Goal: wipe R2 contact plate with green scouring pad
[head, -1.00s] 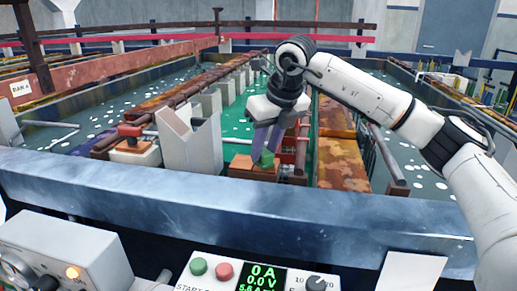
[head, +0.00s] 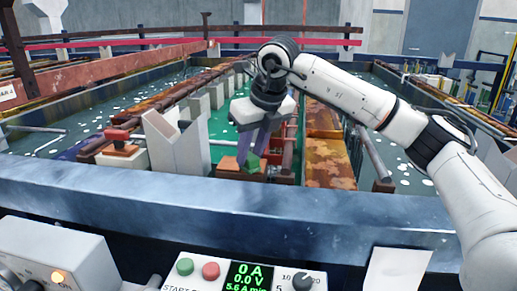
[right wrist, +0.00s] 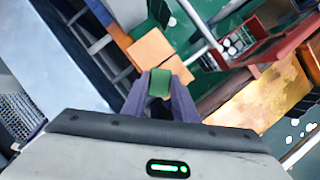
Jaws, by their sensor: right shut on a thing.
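My right gripper (head: 254,152) comes down from above, shut on the green scouring pad (head: 251,163). In the right wrist view the pad (right wrist: 160,84) sits between the fingertips (right wrist: 160,90). An orange-copper contact plate (head: 232,165) lies just left of and beneath the pad in the head view. In the right wrist view the plate (right wrist: 153,50) lies just beyond the pad. I cannot tell whether the pad touches it. No R2 label is legible, so I cannot confirm which plate this is. My left gripper is not in view.
A grey-white upright box (head: 178,143) stands left of the plate, with another copper block under a red clamp (head: 118,138) beyond it. Rusty plates (head: 328,150) lie to the right. The tank's blue front wall (head: 220,197) and the control panel (head: 240,275) are nearer me.

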